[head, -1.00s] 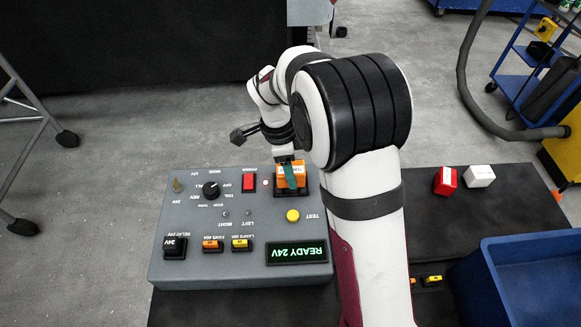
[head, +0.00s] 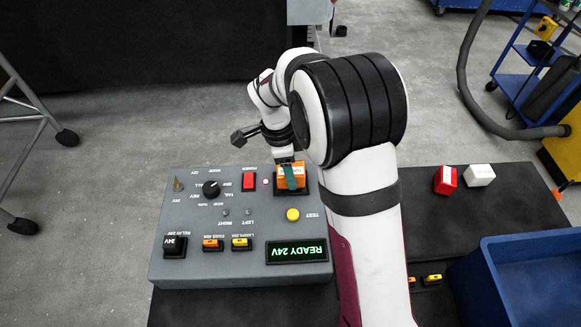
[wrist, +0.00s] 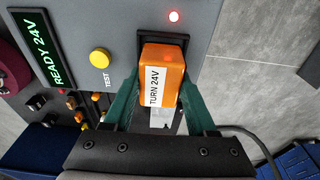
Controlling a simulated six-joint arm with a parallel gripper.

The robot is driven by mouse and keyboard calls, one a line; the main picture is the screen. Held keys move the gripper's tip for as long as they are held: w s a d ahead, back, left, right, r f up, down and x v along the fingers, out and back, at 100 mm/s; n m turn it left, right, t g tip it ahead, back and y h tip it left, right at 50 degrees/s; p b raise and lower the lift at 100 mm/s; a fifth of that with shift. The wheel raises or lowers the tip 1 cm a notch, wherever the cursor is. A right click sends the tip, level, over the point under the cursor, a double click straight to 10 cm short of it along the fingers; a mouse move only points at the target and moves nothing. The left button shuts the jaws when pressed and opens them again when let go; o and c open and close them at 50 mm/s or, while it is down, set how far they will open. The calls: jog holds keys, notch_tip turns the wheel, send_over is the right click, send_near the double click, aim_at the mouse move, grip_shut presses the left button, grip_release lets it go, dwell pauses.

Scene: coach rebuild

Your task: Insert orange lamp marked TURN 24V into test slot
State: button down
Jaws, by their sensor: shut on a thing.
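The orange lamp (wrist: 162,75), labelled TURN 24V, is between the green fingers of my gripper (wrist: 160,100) in the wrist view. My gripper is shut on it. The lamp sits at the black test slot (wrist: 153,39) on the grey test box, and it covers most of the slot. I cannot tell how deep it is seated. In the head view the lamp (head: 291,180) is at the slot in the box's upper right corner, with my gripper (head: 288,172) on it from above.
The grey test box (head: 205,265) has a display (head: 297,252) reading READY 24V, a yellow TEST button (head: 293,215), a red switch (head: 249,181) and a knob (head: 211,189). Red (head: 446,180) and white (head: 479,175) blocks and a blue bin (head: 520,245) are at right.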

dwell(0.4)
jog(key=shift+r, duration=0.3)
jog(key=shift+f, duration=0.6)
dwell(0.9)
jog(key=shift+c, duration=2.4)
grip_release()
jog(key=r, duration=0.3)
jog(key=a+r, duration=0.1)
jog(key=r, duration=0.6)
jog(key=shift+a+r, duration=0.3)
jog(key=shift+r, duration=0.1)
